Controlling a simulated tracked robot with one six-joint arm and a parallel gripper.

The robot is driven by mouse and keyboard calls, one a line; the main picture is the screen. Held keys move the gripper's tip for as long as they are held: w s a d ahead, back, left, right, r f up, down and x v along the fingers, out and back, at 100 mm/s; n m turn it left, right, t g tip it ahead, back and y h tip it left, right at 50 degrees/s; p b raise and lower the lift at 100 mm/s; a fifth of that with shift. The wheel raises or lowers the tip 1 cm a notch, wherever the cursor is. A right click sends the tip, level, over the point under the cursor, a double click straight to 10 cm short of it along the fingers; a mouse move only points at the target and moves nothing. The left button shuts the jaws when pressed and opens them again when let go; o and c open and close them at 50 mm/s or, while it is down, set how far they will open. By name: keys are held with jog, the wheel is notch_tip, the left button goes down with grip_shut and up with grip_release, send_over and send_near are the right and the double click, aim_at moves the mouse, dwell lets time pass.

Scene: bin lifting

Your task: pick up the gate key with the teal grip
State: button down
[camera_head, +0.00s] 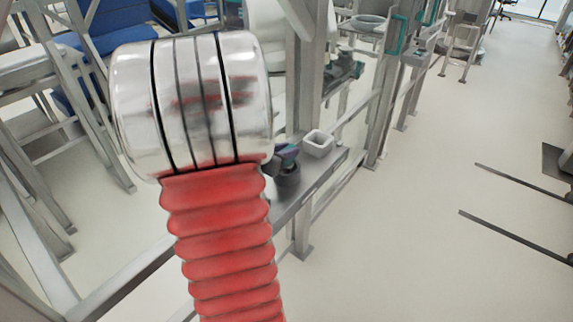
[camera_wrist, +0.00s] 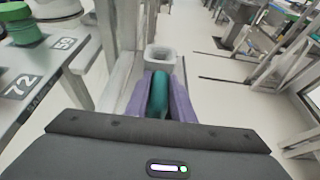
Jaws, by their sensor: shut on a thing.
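The gate key's teal grip (camera_wrist: 158,94) is between the two purple fingers of my gripper (camera_wrist: 159,100) in the wrist view. The fingers are shut on the grip from both sides. The rest of the key is hidden or too small to make out. In the head view my gripper (camera_head: 287,153) shows small and dark just right of my silver and red arm, which hides part of it. The key cannot be made out clearly there.
A light grey open square bin (camera_head: 317,143) stands on a narrow grey ledge just beyond my gripper; it also shows in the wrist view (camera_wrist: 160,58). A numbered grey counter (camera_wrist: 40,75) with a green container (camera_wrist: 20,26) is at left. Open floor (camera_head: 430,200) lies right.

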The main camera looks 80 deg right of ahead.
jog(key=shift+r, duration=0.1)
dwell(0.3)
notch_tip(320, 180, up, 10)
jog(key=shift+f, duration=0.1)
dwell(0.5)
dwell(0.5)
